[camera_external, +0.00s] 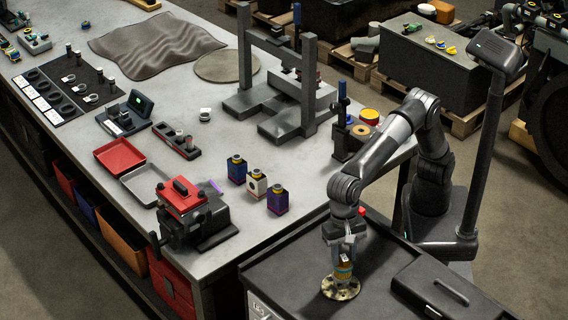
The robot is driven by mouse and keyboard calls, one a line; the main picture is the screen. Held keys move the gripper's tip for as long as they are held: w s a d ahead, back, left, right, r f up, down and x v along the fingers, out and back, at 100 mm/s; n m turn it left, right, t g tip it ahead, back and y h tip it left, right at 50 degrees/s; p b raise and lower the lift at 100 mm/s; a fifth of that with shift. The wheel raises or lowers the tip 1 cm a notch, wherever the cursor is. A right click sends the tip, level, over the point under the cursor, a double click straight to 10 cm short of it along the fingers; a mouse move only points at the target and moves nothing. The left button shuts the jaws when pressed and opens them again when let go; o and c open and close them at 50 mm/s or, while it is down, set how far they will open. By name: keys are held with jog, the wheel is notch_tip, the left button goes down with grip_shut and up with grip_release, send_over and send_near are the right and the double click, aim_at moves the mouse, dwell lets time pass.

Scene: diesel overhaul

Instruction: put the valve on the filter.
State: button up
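My gripper (344,252) points straight down over the black cart top at the lower right. Right below its fingers is a small upright orange and teal part (343,270). This part stands at the middle of a pale, round, speckled disc (330,291) with holes. The fingers are at the top of the part, but they are too small to show whether they grip it. I cannot tell for sure which piece is the valve and which is the filter.
A black case (436,287) lies on the cart right of the disc. On the grey workbench (225,222) stand several small bottles (257,185), a red vise (183,200), trays (120,157) and a dark press frame (308,85). The cart top left of the disc is clear.

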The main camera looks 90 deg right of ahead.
jog(key=r, duration=0.4)
jog(key=d+r, duration=0.1)
jog(key=r, duration=0.7)
jog(key=shift+w+d+r, duration=0.1)
jog(key=shift+w+d, duration=0.25)
jog(key=w+d+r+n+t, duration=0.1)
jog(key=w+d+n, duration=0.2)
jog(key=d, duration=1.2)
jog(key=w+d+r+n+t, duration=0.1)
jog(key=w+d+n+t, duration=0.1)
jog(key=d, duration=1.2)
jog(key=s+d+f+n+t, duration=0.1)
jog(key=s+d+f, duration=0.3)
jog(key=d, duration=0.4)
jog(key=s+d+f+n+t+h, duration=0.1)
jog(key=s+d+f+n, duration=0.3)
jog(key=d, duration=0.4)
jog(key=s+d+f+n+t, duration=0.1)
jog(key=s+d+f+n, duration=0.2)
jog(key=s+d+f, duration=0.3)
jog(key=shift+s+d+f+h, duration=0.15)
jog(key=shift+s+d, duration=0.15)
jog(key=shift+d, duration=0.4)
jog(key=shift+s+d+r+h, duration=0.15)
jog(key=shift+s+d, duration=0.15)
jog(key=shift+d, duration=0.35)
